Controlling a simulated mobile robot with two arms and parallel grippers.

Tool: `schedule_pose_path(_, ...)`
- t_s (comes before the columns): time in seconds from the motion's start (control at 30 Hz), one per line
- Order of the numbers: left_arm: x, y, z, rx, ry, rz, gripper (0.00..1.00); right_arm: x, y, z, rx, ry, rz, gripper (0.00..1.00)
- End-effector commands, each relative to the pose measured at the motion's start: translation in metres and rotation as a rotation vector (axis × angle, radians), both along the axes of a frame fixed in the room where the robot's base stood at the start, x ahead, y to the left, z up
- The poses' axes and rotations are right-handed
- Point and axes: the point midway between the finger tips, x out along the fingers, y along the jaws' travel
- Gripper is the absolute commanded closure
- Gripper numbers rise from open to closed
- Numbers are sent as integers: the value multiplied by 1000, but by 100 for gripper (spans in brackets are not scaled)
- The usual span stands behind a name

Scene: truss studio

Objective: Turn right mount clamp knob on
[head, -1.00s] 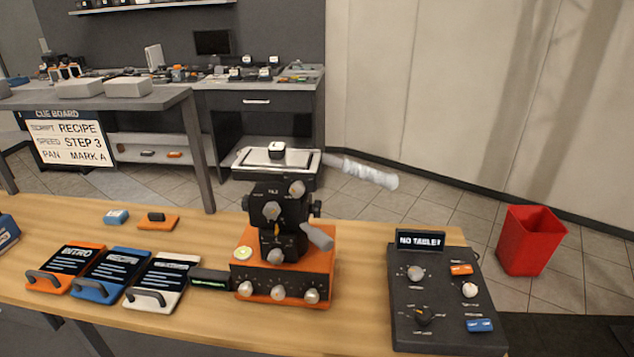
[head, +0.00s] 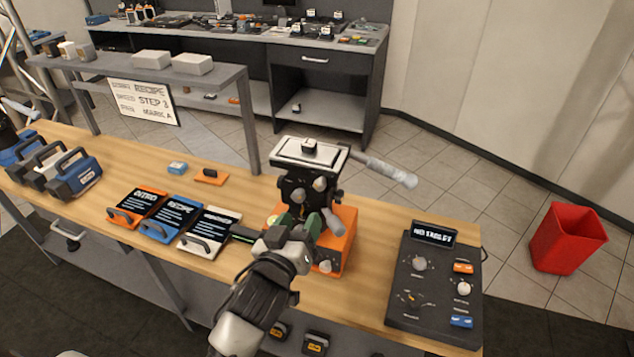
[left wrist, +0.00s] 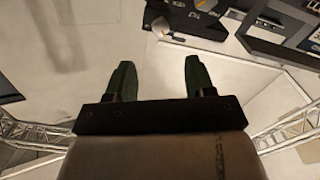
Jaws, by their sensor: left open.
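The black pan-head mount (head: 308,186) stands on an orange base (head: 343,238) on the wooden table, with a flat plate on top and a grey handle reaching right. Small grey knobs sit on its front, one of them the upper right knob (head: 320,184); I cannot tell which is the right clamp knob. My left gripper (head: 296,222) is in front of the mount's lower part and hides much of it and of the base's front knobs. Contact is unclear. In the left wrist view its two green fingers (left wrist: 158,80) are apart with nothing between them. My right gripper is out of view.
A dark control panel (head: 433,285) lies right of the mount, its display lit. Three labelled cards, with the white card (head: 208,231) closest, lie left of the gripper. A red bin (head: 567,240) stands on the floor at right. Table between base and panel is clear.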

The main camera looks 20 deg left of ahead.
Motion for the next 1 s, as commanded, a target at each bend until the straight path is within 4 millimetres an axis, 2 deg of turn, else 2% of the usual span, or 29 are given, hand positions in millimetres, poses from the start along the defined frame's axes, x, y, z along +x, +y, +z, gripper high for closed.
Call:
schedule_pose_path(0.3,59,-2,2,3,1,0,46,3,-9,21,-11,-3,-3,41)
schedule_pose_path(0.5,88,-3,1,3,2,-1,46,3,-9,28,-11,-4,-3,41)
schedule_pose_path(0.7,99,-4,-1,1,2,-1,46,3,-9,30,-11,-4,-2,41)
schedule_pose_path(0.97,100,-4,-2,2,2,-1,46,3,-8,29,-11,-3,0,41)
schedule_pose_path(1.0,100,-4,-2,2,2,-1,52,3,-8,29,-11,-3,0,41)
